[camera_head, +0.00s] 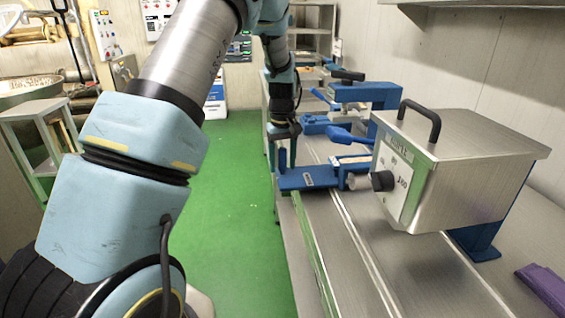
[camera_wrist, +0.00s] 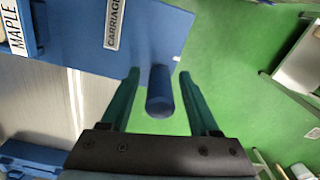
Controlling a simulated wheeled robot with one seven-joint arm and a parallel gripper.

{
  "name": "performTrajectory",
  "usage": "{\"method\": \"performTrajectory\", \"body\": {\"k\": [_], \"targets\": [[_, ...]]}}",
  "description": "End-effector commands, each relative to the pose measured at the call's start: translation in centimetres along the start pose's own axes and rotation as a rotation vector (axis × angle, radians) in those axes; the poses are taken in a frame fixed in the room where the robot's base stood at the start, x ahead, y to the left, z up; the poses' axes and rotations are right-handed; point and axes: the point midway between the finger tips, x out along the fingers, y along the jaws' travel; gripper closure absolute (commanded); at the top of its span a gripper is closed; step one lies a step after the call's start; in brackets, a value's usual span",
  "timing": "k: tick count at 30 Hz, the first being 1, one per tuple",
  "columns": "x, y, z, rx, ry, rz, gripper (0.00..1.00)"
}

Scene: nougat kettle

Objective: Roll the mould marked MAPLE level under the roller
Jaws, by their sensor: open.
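The mould marked MAPLE (camera_wrist: 33,28) shows only in part at the upper left of the wrist view, a blue block with a white label. It sits on a flat blue plate labelled CARRIAGE (camera_wrist: 145,35). The carriage plate also shows in the head view (camera_head: 310,179), on the steel bench. A blue upright peg (camera_wrist: 160,92) stands at the plate's edge. My gripper (camera_wrist: 158,76) is open, with one green finger on each side of the peg and gaps visible. In the head view my gripper (camera_head: 284,155) is over the plate's left end. I cannot make out the roller for certain.
A steel box with a black knob and handle (camera_head: 455,165) stands right of the carriage. A blue frame (camera_head: 368,93) and blue levers stand behind. Bench rails (camera_head: 345,225) run along the bench. Green floor (camera_head: 235,215) is clear at left. A purple item (camera_head: 545,285) lies at right.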

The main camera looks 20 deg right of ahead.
Motion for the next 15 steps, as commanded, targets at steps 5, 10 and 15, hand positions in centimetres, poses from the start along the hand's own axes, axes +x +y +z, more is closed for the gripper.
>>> {"method": "performTrajectory", "body": {"k": [5, 10, 15], "targets": [[-0.1, 0.0, 0.0, 0.000, 0.000, 0.000, 0.38], [-1.5, 0.1, -0.1, 0.000, 0.003, 0.002, 0.38], [-4.7, 0.1, -0.1, 0.000, 0.005, 0.003, 0.38]]}}
